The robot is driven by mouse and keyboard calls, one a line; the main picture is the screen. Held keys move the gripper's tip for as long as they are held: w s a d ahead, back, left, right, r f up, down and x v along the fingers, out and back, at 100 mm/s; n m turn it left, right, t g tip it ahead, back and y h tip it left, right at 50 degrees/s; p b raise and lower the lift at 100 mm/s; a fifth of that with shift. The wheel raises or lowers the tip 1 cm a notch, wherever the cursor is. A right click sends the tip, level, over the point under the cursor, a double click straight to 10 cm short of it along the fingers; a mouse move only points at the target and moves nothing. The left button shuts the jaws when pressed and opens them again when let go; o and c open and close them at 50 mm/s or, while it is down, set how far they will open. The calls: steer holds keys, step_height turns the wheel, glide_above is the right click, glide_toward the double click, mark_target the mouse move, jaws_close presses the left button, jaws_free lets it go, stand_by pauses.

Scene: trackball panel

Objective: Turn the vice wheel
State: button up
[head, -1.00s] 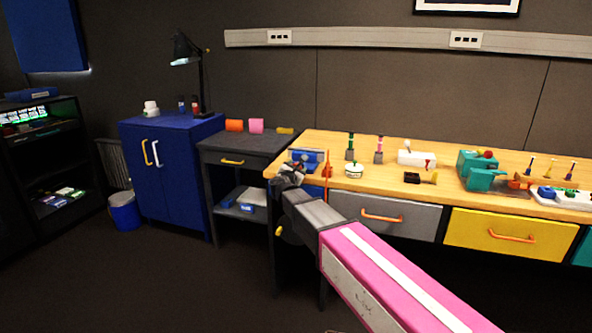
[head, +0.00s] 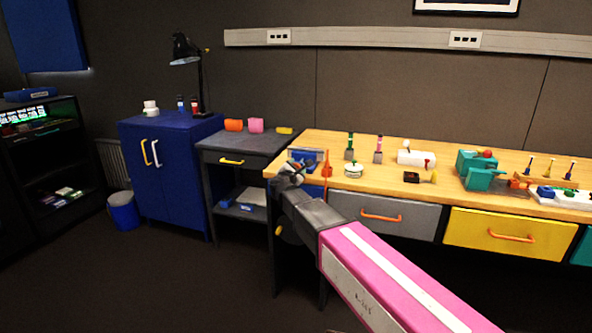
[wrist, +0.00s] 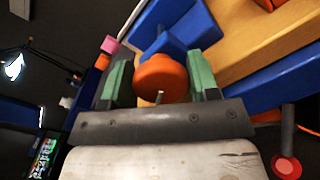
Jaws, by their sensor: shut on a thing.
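The blue vice (head: 302,156) stands at the left front corner of the wooden workbench, partly hidden by my arm in the head view. In the wrist view the blue vice body (wrist: 190,30) lies beyond its round orange vice wheel (wrist: 160,80). My gripper (wrist: 159,76) has its two green-padded fingers on either side of the wheel and is shut on it. In the head view my gripper (head: 287,177) is at the front of the vice, and the wheel is hidden there.
The wooden workbench (head: 400,184) holds a white round pot (head: 353,170), a teal machine (head: 480,172) and several small tools right of the vice. A dark side table (head: 255,143) stands to the left. A red-tipped lever (wrist: 287,160) shows at the wrist view's lower right.

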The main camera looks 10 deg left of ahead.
steer(key=o, duration=0.9)
